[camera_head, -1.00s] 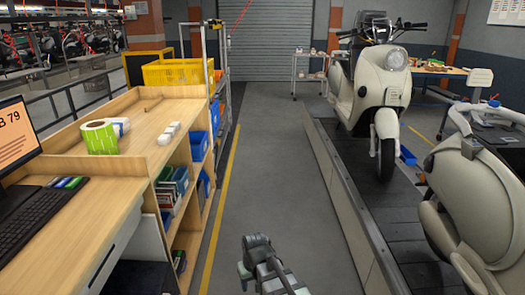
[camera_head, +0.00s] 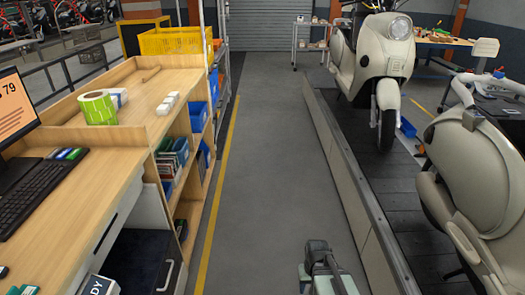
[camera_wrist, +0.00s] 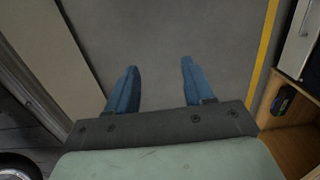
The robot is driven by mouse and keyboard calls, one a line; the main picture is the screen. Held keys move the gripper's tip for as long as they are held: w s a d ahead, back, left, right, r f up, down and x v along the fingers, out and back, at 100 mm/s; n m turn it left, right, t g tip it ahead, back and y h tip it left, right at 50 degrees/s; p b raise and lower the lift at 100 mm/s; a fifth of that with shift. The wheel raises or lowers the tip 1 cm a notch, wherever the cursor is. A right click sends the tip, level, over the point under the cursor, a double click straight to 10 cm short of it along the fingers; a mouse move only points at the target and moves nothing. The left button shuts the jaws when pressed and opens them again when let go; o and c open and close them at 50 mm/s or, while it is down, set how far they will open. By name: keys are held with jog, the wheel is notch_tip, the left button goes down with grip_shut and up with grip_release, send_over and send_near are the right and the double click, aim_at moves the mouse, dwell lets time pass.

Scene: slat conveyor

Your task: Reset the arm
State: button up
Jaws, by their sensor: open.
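My gripper (camera_wrist: 158,85) shows in the wrist view with its two blue fingers spread wide apart. Nothing is between them, only grey floor beyond. In the head view my arm (camera_head: 322,262) reaches in at the bottom, right of centre, above the floor of the aisle. Its fingers cannot be made out there. It is clear of the wooden shelf unit on the left and close to the side of the conveyor on the right.
The slat conveyor (camera_head: 408,200) carries cream scooters (camera_head: 387,68) on the right. A wooden workbench (camera_head: 82,207) with a green label roll (camera_head: 97,108) and a monitor stands left. The grey aisle floor (camera_head: 275,150) is free.

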jog(key=s+f+g, duration=0.3)
jog(key=s+f, duration=0.5)
jog(key=s, duration=0.5)
jog(key=s+f+g, duration=0.3)
jog(key=s+f, duration=0.6)
jog(key=s, duration=0.5)
jog(key=shift+o, duration=0.2)
dwell(3.7)
jog(key=shift+o, duration=0.7)
